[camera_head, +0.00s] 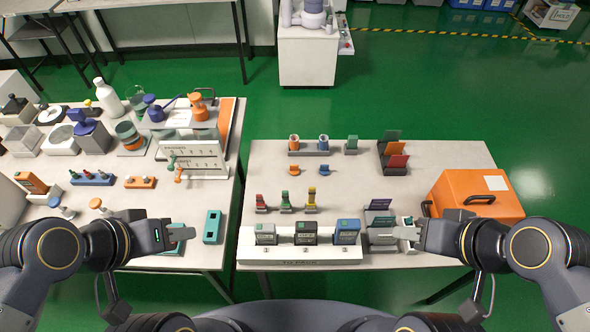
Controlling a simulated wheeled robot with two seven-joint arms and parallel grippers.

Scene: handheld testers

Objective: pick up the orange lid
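A small orange piece that looks like the orange lid (295,170) lies on the right table (350,178), just in front of a grey rack. A similar blue piece (323,170) lies to its right. My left gripper (165,236) is at the front of the left table, beside a small teal-edged device, far left of the orange piece. My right gripper (412,232) is at the front right of the right table, beside a grey holder. Neither gripper is near the orange piece. The fingers are too small to tell whether they are open.
The grey rack (308,153) holds an orange and a blue item. Three small coloured testers stand in front of the lids. A white stand (299,252) with three meters lines the front edge. An orange case (475,197) stands at right. The left table is crowded.

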